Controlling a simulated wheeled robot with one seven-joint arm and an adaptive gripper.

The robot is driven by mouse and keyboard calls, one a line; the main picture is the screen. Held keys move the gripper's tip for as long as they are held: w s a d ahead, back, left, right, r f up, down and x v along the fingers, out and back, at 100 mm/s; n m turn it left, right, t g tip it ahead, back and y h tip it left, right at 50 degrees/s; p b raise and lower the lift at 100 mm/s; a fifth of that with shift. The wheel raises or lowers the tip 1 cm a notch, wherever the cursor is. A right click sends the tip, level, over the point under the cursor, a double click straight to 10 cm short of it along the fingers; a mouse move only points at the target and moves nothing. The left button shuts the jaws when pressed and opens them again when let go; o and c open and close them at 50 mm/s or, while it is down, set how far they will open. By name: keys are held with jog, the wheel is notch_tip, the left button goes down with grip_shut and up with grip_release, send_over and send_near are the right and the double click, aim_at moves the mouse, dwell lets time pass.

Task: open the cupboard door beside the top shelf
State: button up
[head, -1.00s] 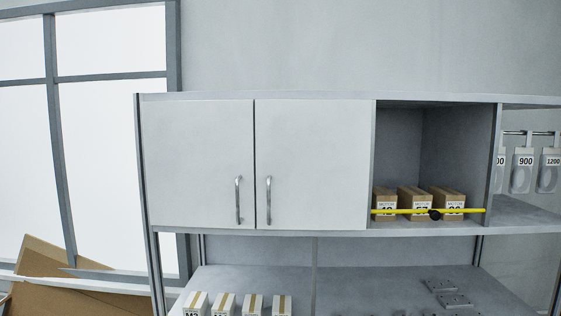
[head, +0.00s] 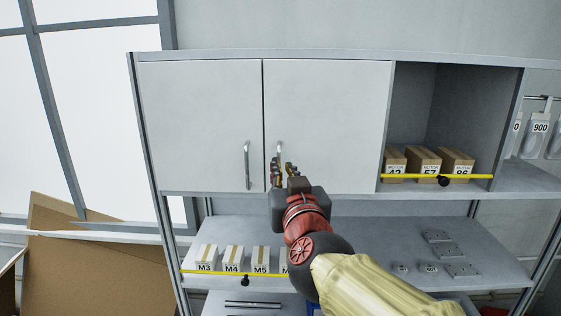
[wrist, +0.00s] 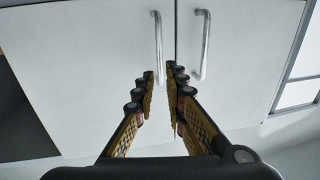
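The cupboard's right door (head: 328,122), next to the open top shelf (head: 405,110), is shut. Its upright metal handle (head: 279,150) is near its left edge; in the wrist view that handle (wrist: 158,45) is the left one of two. My gripper (head: 282,172) is at the lower part of this handle, with its fingers apart. In the wrist view the fingertips (wrist: 160,76) lie either side of the handle's lower end in the picture. I cannot tell whether they touch it. The left door (head: 200,125), with its own handle (head: 247,165), is shut too.
Motor boxes (head: 424,162) stand on the top shelf behind a yellow bar (head: 437,176). Below, boxes marked M3 to M5 (head: 233,259) stand on a lower shelf (head: 370,235). A cardboard box (head: 85,260) is at the lower left. Air before the doors is otherwise clear.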

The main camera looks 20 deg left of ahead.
jog(key=x, duration=0.6)
jog(key=shift+w+a, duration=0.1)
jog(key=shift+w, duration=0.1)
grip_shut()
jog(key=shift+s+f+b, duration=0.1)
jog(key=shift+b, duration=0.3)
dwell(0.3)
